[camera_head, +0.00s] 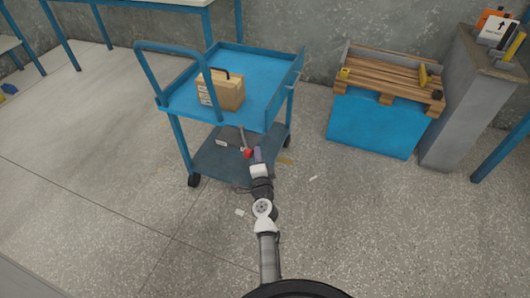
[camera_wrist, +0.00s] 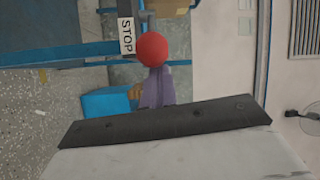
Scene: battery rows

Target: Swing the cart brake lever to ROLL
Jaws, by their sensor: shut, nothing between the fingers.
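The blue cart (camera_head: 243,80) stands at the centre of the head view. Its brake lever (camera_head: 242,137) is a thin grey rod with a red ball knob (camera_head: 247,153) at its lower end, over the lower shelf (camera_head: 210,160). In the wrist view the red knob (camera_wrist: 152,48) is just beyond my fingertips, beside a white STOP label (camera_wrist: 126,35). My gripper (camera_head: 257,154) is shut and empty, just right of the knob in the head view. Its fingers (camera_wrist: 155,88) also show in the wrist view. I cannot tell whether they touch the knob. No ROLL label is readable.
A cardboard box (camera_head: 222,92) sits on the cart's top tray, behind its push handle (camera_head: 205,85). A blue crate (camera_head: 372,122) topped by a wooden pallet (camera_head: 385,75) and a grey pedestal (camera_head: 465,105) stand right. The floor left of the cart is open.

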